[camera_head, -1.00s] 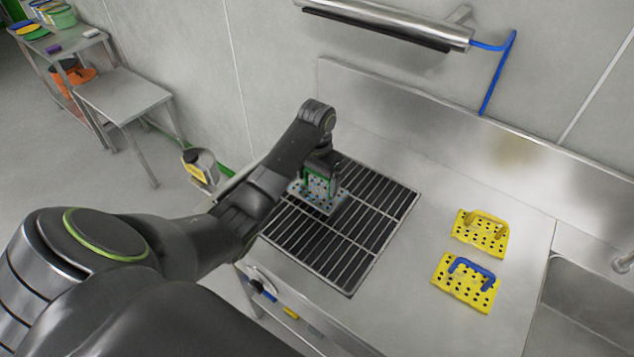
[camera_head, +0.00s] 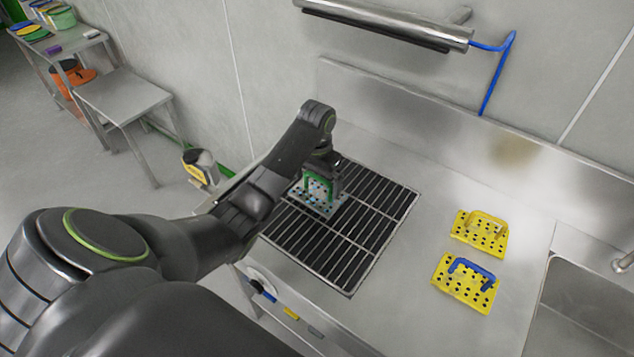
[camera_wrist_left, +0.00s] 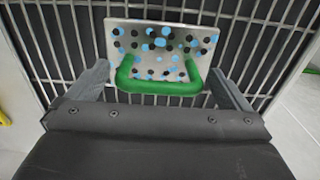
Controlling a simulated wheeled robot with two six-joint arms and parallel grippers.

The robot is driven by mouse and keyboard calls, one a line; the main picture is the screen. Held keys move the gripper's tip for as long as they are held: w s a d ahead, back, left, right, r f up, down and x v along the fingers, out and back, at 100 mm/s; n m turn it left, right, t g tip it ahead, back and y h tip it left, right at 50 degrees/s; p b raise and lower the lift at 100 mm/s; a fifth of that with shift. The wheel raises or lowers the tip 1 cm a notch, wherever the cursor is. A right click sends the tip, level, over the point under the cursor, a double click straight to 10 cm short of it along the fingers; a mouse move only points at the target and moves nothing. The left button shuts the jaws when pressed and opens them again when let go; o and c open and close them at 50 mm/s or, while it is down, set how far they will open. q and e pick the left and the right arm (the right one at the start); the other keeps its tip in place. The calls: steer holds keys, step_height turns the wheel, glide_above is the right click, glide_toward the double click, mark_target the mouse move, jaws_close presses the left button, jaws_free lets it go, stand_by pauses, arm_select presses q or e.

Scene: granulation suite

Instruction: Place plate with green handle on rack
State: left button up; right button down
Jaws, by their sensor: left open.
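The plate with the green handle (camera_head: 325,204) is a light grey perforated plate with black and blue spots. It lies on the dark barred rack (camera_head: 352,252), toward its upper left part. In the left wrist view the plate (camera_wrist_left: 163,38) rests over the bars with its green handle (camera_wrist_left: 158,87) facing me. My left gripper (camera_head: 322,184) is at the handle. Its two fingers (camera_wrist_left: 160,84) stand apart on either side of the handle, with gaps visible, so it is open. My right gripper is not in view.
Two yellow perforated plates lie on the steel counter right of the rack, one with a yellow handle (camera_head: 481,239) and one with a blue handle (camera_head: 463,286). A sink basin (camera_head: 575,310) is at the lower right. A steel wall fixture (camera_head: 385,22) hangs above the counter.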

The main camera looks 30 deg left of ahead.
mark_target(317, 177)
arm_select(q)
step_height(317, 177, up, 4)
steer(key=shift+f, duration=0.1)
step_height(317, 177, up, 6)
steer(key=p, duration=0.5)
steer(key=shift+f+p, duration=0.15)
steer(key=shift+p, duration=0.15)
steer(key=shift+r+p, duration=0.8)
steer(key=shift+f, duration=0.1)
